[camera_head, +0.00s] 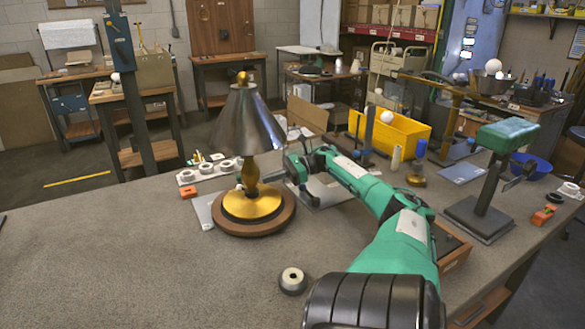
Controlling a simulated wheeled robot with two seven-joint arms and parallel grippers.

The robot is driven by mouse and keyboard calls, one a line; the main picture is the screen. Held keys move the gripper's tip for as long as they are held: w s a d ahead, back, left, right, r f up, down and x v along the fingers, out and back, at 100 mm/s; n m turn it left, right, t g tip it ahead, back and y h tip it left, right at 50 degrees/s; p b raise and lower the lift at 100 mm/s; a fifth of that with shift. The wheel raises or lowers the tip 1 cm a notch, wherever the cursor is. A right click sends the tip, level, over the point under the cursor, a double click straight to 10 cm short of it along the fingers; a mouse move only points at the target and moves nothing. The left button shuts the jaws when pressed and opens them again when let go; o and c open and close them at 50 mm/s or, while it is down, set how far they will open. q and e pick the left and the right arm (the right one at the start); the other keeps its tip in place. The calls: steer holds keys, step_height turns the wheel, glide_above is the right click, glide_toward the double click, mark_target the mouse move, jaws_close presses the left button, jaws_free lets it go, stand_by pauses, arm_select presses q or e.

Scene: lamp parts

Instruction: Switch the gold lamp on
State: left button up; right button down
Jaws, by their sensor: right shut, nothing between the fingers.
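The gold lamp stands upright on the bench, with a dark cone shade (246,125), a gold stem (250,178) and a gold foot on a round wooden base (253,212). No glow shows at the shade. My right gripper (293,176) is just right of the stem, below the shade's right edge. It is small and dark in this view; its fingers are shut and empty. I cannot tell whether it touches the lamp. No separate switch can be made out. My left gripper is out of view.
The bench's left front is clear.

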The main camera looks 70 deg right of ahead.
steer(key=b+v, duration=0.1)
steer(key=v, duration=0.7)
steer(key=shift+d+f, duration=0.2)
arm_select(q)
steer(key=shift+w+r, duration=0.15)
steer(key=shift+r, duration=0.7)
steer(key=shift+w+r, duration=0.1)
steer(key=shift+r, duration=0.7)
arm_select(e)
steer(key=shift+s+d+r, duration=0.2)
steer(key=shift+s+d, duration=0.1)
steer(key=shift+s, duration=0.15)
